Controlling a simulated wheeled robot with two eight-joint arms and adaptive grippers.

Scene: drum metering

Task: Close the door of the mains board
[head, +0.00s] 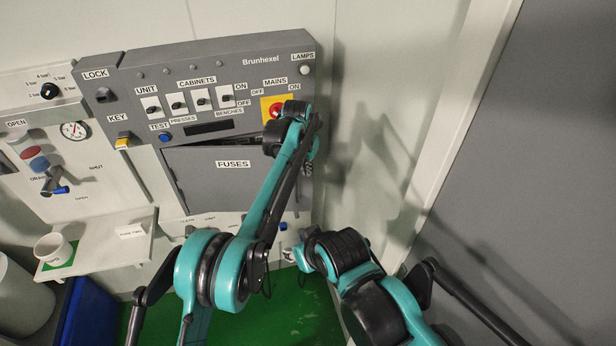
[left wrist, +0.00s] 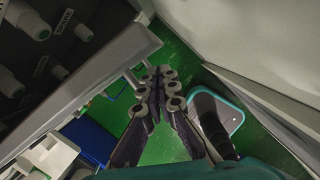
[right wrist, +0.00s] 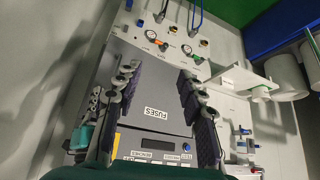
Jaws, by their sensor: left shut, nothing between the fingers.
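The mains board (head: 290,50) is a grey sloped panel on the wall. Its grey door, labelled FUSES (head: 215,185), sits below the switches, with a dark gap along its top edge, so it looks slightly ajar. The door also shows in the right wrist view (right wrist: 135,90). My left gripper (head: 308,168) is shut and empty beside the door's right side; its closed fingers (left wrist: 165,80) show in the left wrist view. My left arm covers the door's right part. My right gripper (right wrist: 158,70) is open and empty, facing the door; in the head view it is low, beneath the board.
The red mains knob (head: 277,111) on a yellow plate is just above my left wrist. A shelf (head: 100,245) with a white cup (head: 54,249) stands at lower left, above a blue bin (head: 90,310). A wall and grey panel (head: 520,150) bound the right.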

